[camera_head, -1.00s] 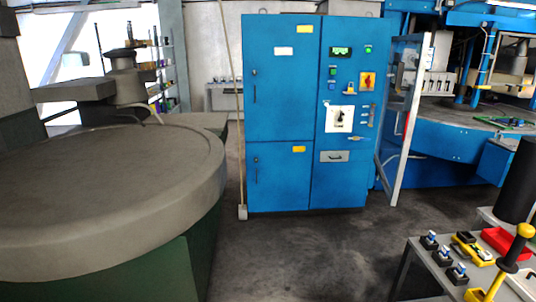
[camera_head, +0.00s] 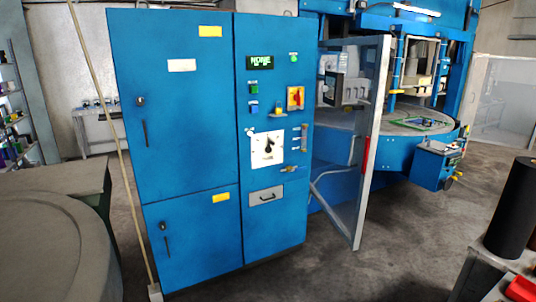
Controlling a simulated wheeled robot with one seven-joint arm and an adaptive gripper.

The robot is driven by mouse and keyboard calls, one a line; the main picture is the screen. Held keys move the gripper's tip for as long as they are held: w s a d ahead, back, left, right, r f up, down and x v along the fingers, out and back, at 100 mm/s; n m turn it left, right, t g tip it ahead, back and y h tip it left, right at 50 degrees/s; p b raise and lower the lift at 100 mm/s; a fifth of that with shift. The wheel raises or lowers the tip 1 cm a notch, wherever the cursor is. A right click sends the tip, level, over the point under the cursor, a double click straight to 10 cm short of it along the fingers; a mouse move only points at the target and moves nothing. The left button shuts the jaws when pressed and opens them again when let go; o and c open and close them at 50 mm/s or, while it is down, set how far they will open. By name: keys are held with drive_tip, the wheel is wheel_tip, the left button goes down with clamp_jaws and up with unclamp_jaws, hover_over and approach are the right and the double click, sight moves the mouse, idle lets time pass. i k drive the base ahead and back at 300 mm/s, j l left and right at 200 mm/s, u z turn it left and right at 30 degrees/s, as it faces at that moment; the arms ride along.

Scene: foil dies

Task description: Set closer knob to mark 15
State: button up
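A blue control cabinet (camera_head: 175,130) stands upright ahead. Its right-hand door carries a white square plate (camera_head: 260,156) with a black knob (camera_head: 268,147) on it. The marks around the knob are too small to read, so its setting cannot be told. A small display (camera_head: 260,62) with green characters is above the plate. A red-and-yellow switch (camera_head: 295,98), a green button (camera_head: 294,57) and other small controls surround it. My gripper is not in view.
A large round grey table (camera_head: 50,240) is at the lower left. A pale pole (camera_head: 110,150) leans by the cabinet's left edge. An open framed door (camera_head: 372,140) stands right of the cabinet. A black cylinder (camera_head: 515,205) is at the right edge. Floor (camera_head: 400,250) right of the cabinet is clear.

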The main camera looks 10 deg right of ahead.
sight(323, 88)
drive_tip(key=i+j+z, duration=0.85)
drive_tip(key=i+j, duration=0.05)
drive_tip(key=i, duration=0.1)
